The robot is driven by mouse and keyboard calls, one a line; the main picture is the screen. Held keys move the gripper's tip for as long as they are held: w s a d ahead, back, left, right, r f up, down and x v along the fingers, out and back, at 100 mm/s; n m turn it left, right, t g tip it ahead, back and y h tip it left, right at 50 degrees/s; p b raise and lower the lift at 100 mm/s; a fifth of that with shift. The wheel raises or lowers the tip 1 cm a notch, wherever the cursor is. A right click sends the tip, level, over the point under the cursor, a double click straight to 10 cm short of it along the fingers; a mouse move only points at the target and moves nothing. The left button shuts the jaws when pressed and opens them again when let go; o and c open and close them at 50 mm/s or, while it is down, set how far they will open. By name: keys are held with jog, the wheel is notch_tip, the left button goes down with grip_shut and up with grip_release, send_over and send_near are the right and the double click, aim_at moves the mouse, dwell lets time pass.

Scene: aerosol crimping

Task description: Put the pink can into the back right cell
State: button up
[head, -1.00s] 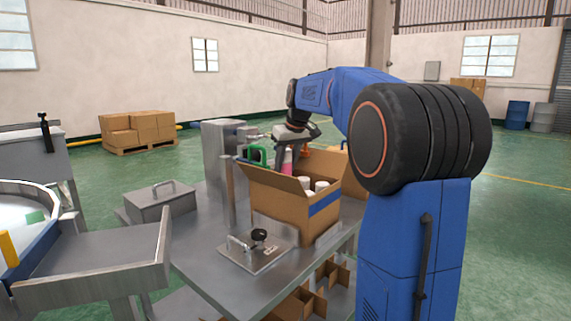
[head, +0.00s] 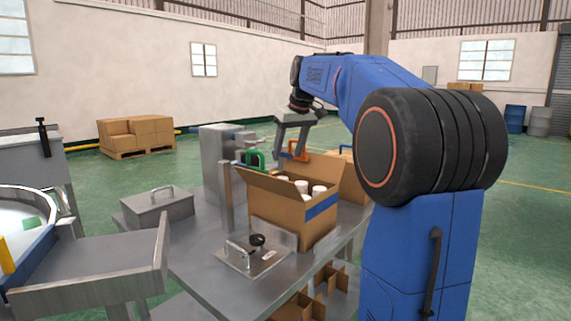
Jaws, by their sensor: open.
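The open cardboard box (head: 285,215) stands on the metal table, with a blue stripe on its side. White can tops (head: 302,187) show inside it near the right. The pink can is not visible; the box's near wall and flap hide most of the inside, including the cells. My gripper (head: 291,148) is open above and behind the box's back left part, pointing down, with nothing seen between its fingers.
A green-handled item (head: 255,159) and an orange-handled item (head: 299,150) stand behind the box. A grey machine (head: 215,165) is to its left. A metal plate with a handle and black knob (head: 250,255) lies in front. Another cardboard box (head: 345,172) is at right.

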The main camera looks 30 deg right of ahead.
jog(key=v, duration=0.9)
jog(key=shift+r, duration=0.3)
jog(key=shift+s, duration=0.1)
